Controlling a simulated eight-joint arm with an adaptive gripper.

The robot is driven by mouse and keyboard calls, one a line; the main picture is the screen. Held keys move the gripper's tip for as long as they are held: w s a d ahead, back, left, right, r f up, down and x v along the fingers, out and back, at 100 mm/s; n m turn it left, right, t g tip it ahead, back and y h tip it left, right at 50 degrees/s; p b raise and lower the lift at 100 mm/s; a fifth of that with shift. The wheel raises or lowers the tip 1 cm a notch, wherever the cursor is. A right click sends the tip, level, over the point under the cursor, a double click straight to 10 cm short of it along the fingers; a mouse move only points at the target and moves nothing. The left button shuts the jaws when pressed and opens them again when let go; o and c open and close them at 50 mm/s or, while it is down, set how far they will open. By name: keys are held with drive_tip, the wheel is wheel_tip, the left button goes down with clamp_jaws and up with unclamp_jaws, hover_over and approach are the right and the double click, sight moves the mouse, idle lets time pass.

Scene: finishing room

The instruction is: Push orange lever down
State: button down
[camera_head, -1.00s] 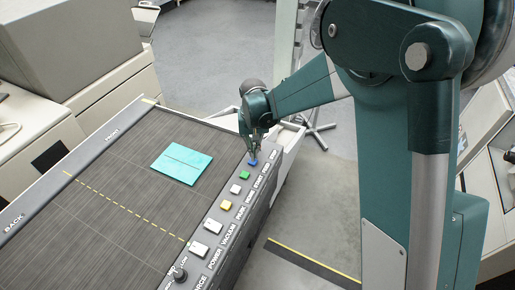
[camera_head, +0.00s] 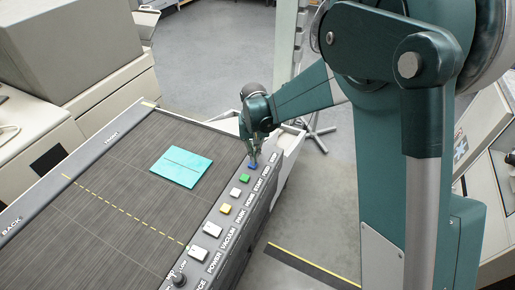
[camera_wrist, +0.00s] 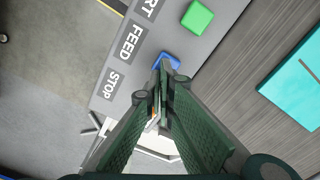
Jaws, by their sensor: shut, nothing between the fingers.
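My gripper (camera_head: 253,156) points down at the far right end of the control strip, its fingers together and empty. Its tips are at the blue button (camera_head: 252,166); whether they touch it I cannot tell. In the wrist view the closed fingertips (camera_wrist: 163,72) overlap the edge of the blue button (camera_wrist: 171,62), beside the FEED label. A small orange patch (camera_wrist: 154,115) shows between the finger links in the wrist view. It is mostly hidden, and I cannot tell whether it is the orange lever. No orange lever shows in the head view.
A teal sheet (camera_head: 182,166) lies on the dark bed (camera_head: 90,235). Open floor (camera_head: 205,50) lies beyond.

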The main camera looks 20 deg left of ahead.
drive_tip(key=shift+w+b, duration=0.35)
drive_tip(key=shift+w, duration=1.7)
drive_tip(key=shift+r, duration=0.1)
drive_tip(key=shift+s+r+p, duration=0.35)
drive_tip(key=shift+r, duration=0.8)
drive_tip(key=shift+s+r+p, duration=0.3)
drive_tip(key=shift+r+p, duration=0.05)
drive_tip(key=shift+r, duration=0.75)
drive_tip(key=shift+s+r+p, duration=0.35)
drive_tip(key=shift+r, duration=0.8)
